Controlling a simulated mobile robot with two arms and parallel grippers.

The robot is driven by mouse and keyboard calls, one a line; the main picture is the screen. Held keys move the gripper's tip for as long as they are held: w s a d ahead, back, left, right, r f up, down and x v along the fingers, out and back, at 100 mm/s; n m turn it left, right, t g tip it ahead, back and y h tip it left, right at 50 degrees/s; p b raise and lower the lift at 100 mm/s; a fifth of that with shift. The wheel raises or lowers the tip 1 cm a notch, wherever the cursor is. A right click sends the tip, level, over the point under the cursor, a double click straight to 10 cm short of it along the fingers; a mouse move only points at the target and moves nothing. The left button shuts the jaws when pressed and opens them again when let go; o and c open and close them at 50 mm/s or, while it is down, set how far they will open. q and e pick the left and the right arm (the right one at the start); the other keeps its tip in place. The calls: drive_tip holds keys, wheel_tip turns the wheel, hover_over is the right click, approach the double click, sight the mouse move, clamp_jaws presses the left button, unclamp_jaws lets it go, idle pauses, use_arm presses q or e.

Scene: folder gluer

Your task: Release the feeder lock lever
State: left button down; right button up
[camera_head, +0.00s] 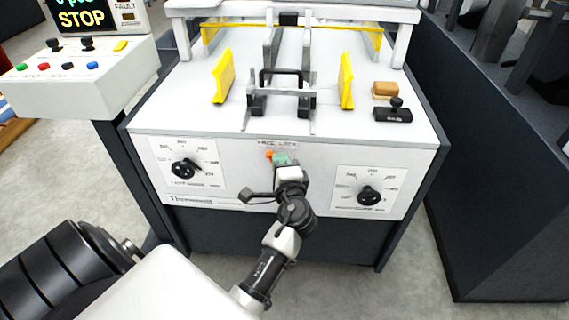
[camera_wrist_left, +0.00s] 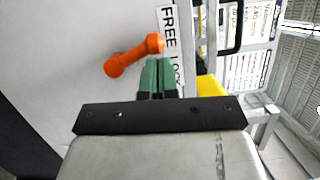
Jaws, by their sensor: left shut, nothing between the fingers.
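The feeder lock lever is a short orange lever (camera_head: 269,154) on the white front panel, below the "FREE LOCK" label (camera_head: 277,143). In the left wrist view the orange lever (camera_wrist_left: 130,57) slants, and its upper right end is beside the word FREE on the label (camera_wrist_left: 170,45). My left gripper (camera_head: 281,158) is at the panel, just right of the lever. Its green fingers (camera_wrist_left: 157,76) are shut with nothing between them, close to the lever end. I cannot tell whether they touch it. The right gripper is not in view.
Black dials sit left (camera_head: 184,169) and right (camera_head: 368,195) on the panel. On the machine top are yellow guides (camera_head: 221,76), a black handle (camera_head: 281,74) and a black stamp-like object (camera_head: 393,110). A button box (camera_head: 78,75) stands left, and a dark machine side (camera_head: 500,200) stands right.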

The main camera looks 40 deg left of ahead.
use_arm(q)
drive_tip(key=shift+s+a+n+g, duration=0.2)
drive_tip(key=shift+a+n+g, duration=0.1)
drive_tip(key=shift+n, duration=0.4)
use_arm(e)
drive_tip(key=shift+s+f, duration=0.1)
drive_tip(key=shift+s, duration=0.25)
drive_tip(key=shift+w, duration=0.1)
